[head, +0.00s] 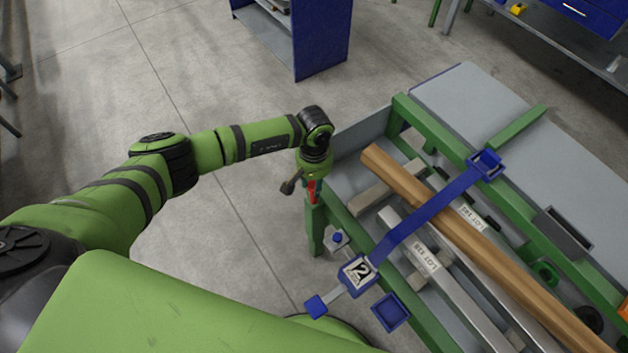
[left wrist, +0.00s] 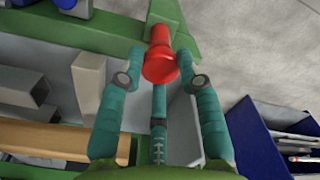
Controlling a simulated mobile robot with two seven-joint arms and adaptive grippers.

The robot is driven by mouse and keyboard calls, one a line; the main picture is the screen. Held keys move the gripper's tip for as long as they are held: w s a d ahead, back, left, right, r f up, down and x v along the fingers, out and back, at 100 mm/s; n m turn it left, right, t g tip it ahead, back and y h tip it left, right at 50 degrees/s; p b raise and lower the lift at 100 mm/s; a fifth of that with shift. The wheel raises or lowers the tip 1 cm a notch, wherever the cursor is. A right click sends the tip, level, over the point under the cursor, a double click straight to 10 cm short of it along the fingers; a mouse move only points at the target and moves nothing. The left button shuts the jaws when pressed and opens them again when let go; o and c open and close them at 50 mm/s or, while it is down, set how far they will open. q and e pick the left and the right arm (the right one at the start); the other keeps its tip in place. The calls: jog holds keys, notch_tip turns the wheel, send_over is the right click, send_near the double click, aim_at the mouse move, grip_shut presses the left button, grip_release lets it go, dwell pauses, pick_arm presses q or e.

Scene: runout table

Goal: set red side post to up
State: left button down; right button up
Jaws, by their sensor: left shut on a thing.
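The red side post (head: 312,192) shows as a small red piece just below my left gripper (head: 311,180), at the left edge of the green runout table frame (head: 316,228). In the left wrist view the post (left wrist: 160,62) has a round red end and stands against a green beam (left wrist: 175,22). My gripper hides part of the post in the head view. My right gripper is not in view.
A wooden bar (head: 440,222) and grey metal bars (head: 424,255) with lot labels lie on the table, under a blue strap (head: 430,217). A blue part marked 2 (head: 357,275) is at the near side. The floor left of the table is clear.

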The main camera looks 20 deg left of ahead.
pick_arm(q)
notch_tip(320, 180, up, 20)
jog(key=p, duration=0.5)
jog(key=shift+p, duration=0.4)
jog(key=shift+f, duration=0.15)
jog(key=c, duration=0.8)
grip_release()
jog(key=shift+c, duration=0.2)
